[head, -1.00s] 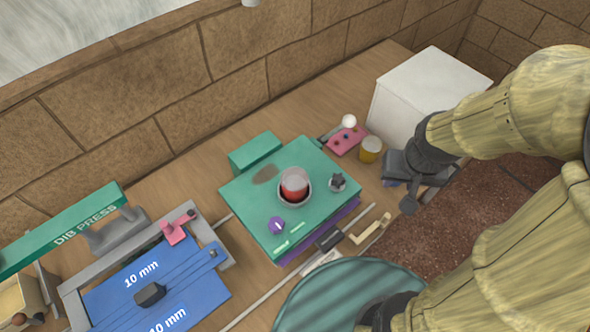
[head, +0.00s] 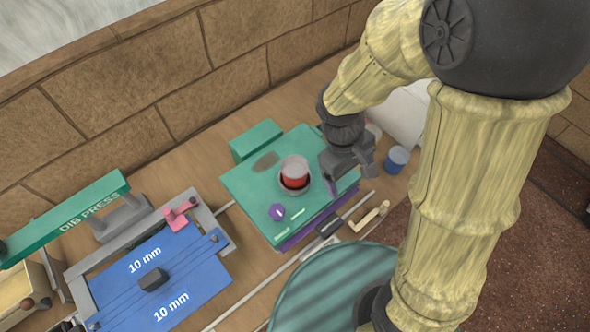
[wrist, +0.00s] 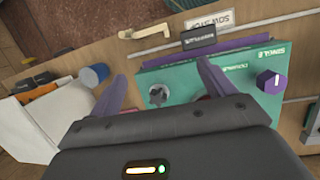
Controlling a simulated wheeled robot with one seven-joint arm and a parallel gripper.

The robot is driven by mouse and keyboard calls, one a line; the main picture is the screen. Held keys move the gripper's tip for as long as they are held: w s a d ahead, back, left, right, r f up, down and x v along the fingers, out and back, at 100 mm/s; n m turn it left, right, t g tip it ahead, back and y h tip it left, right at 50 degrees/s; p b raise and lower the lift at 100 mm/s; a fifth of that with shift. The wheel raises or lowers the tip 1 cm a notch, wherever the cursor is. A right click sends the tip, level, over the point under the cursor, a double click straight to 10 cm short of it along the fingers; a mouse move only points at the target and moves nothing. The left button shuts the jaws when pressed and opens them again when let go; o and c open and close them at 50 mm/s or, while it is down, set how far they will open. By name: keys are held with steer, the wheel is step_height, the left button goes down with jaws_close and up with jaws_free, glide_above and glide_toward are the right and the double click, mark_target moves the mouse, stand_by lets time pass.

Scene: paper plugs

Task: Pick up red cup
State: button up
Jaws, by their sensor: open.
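The red cup (head: 294,178), with a pale translucent upper part, stands in a round dark-rimmed holder on top of the green box-shaped machine (head: 245,190). My gripper (head: 352,172) is just right of the cup, over the right side of the machine, and apart from the cup. In the wrist view its purple fingers are spread with nothing between them at the tips (wrist: 165,78). There, the machine (wrist: 240,75) lies beneath and beyond the right finger. A small bit of red (wrist: 205,98) shows at that finger's edge; the rest of the cup is hidden.
A blue cup (head: 397,158) stands right of the machine. A white box (head: 400,112) is partly hidden behind my arm. The blue-bedded press (head: 155,280) with a green bar is at left. A cream-coloured hooked handle (head: 370,218) lies in front. A brick wall (head: 160,90) runs behind.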

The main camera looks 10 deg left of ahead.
steer(key=s+a+n+t+h+p, duration=0.1)
steer(key=s+a+n+t+h, duration=0.2)
steer(key=a+n+t, duration=0.3)
steer(key=s+a+n+t+h+p, duration=0.1)
steer(key=s+a+n+t+h, duration=0.2)
steer(key=a+n, duration=0.9)
steer(key=s+a+t, duration=0.2)
steer(key=a+t, duration=0.1)
steer(key=a, duration=0.1)
steer(key=shift+s+r+n+h, duration=0.3)
steer(key=shift+s+n, duration=0.1)
steer(key=p, duration=0.3)
glide_toward(301, 162)
steer(key=x, duration=0.4)
steer(key=shift+d+f, duration=0.1)
steer(key=shift+f, duration=0.2)
steer(key=shift+w+d+f, duration=0.15)
steer(key=shift+w, duration=0.1)
steer(key=p+x, duration=0.2)
steer(key=x, duration=0.3)
steer(key=shift+w+f, duration=0.1)
steer(key=shift+f, duration=0.05)
